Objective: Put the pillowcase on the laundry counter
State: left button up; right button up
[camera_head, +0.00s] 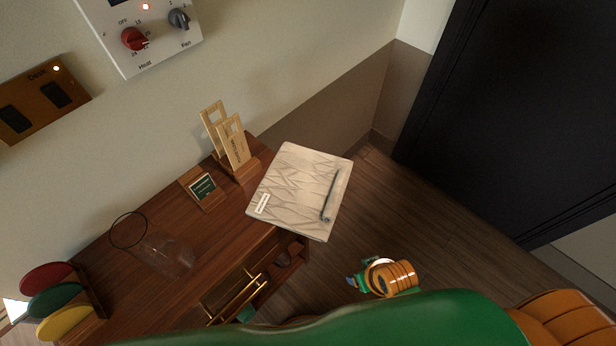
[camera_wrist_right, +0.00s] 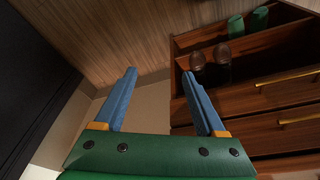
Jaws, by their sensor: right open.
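A flat beige piece (camera_head: 299,190) with a creased line pattern lies on the right end of the wooden desk (camera_head: 216,239) in the head view and reaches past its edge. It looks like the folded pillowcase, with a small white label and a dark grey curved strip on it. My right gripper (camera_wrist_right: 159,73) is open and empty in the wrist view, its two blue fingers apart. In the head view my right wrist is low beside the desk's right end, apart from the beige piece. The piece is not seen in the wrist view. My left gripper is not seen.
The desk also carries a wooden card stand (camera_head: 238,152), a small framed sign (camera_head: 203,189), a clear glass vessel (camera_head: 165,254) and coloured discs (camera_head: 58,300). Shelves with cups and brass-handled drawers (camera_wrist_right: 280,96) are at the right in the wrist view. Bare floor lies right of the desk.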

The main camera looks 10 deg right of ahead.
jog(key=w+r+p+v, duration=0.1)
jog(key=w+p+v, duration=0.2)
jog(key=v, duration=0.9)
jog(key=n+t+h, duration=0.4)
jog(key=n+t, duration=0.1)
jog(key=n, duration=2.2)
send_near(336, 194)
jog(key=x, duration=0.3)
jog(key=shift+s+d+f, duration=0.1)
jog(key=shift+s, duration=0.05)
jog(key=shift+w+n+h, duration=0.3)
jog(key=shift+w+n, duration=0.05)
jog(key=shift+n, duration=0.15)
jog(key=x, duration=0.7)
jog(key=shift+s, duration=0.1)
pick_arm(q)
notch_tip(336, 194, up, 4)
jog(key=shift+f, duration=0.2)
pick_arm(e)
jog(key=shift+s+a, duration=0.1)
jog(key=shift+a, duration=0.1)
grip_shut()
